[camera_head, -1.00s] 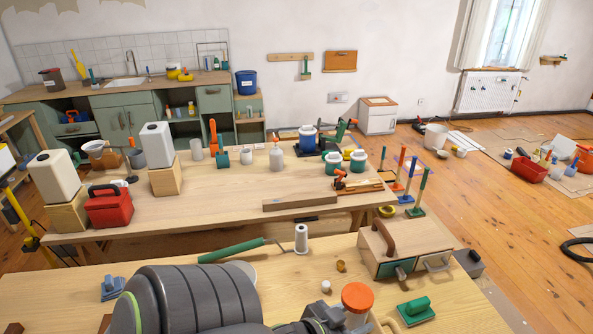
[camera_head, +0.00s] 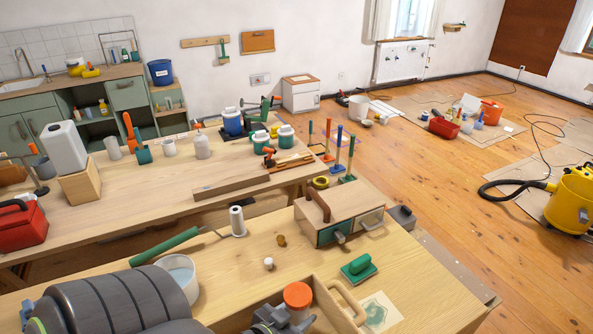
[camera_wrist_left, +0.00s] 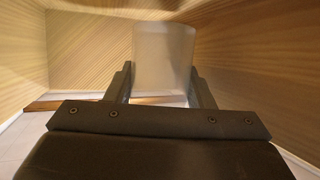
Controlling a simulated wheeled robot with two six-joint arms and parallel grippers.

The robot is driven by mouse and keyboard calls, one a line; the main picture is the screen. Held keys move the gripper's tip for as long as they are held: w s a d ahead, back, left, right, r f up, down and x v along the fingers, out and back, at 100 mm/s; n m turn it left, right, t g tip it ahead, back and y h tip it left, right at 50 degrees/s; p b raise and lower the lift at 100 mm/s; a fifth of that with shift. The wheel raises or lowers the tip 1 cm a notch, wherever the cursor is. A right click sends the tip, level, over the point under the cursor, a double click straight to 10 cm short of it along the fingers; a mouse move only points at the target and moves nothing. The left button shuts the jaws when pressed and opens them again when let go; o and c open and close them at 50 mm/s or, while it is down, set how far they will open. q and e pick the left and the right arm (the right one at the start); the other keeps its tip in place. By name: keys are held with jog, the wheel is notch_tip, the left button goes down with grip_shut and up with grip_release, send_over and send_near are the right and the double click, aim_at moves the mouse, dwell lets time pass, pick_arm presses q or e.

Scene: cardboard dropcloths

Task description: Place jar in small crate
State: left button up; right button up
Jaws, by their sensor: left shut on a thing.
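The jar (camera_head: 298,295) has an orange lid and a pale, cloudy body. My left gripper (camera_head: 284,318) is shut on it. In the left wrist view the jar's body (camera_wrist_left: 163,58) is upright between the two fingers (camera_wrist_left: 160,92), with wooden walls on both sides. In the head view the jar is at the small wooden crate (camera_head: 336,306) at the bottom edge, its lid near the rim. My arm hides part of the crate, and I cannot tell whether the jar touches its bottom. My right gripper is not in view.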

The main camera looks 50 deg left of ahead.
pick_arm(q)
jog(key=shift+f, duration=1)
jog(key=o, duration=1)
jog(key=shift+f, duration=0.1)
jog(key=shift+o, duration=0.2)
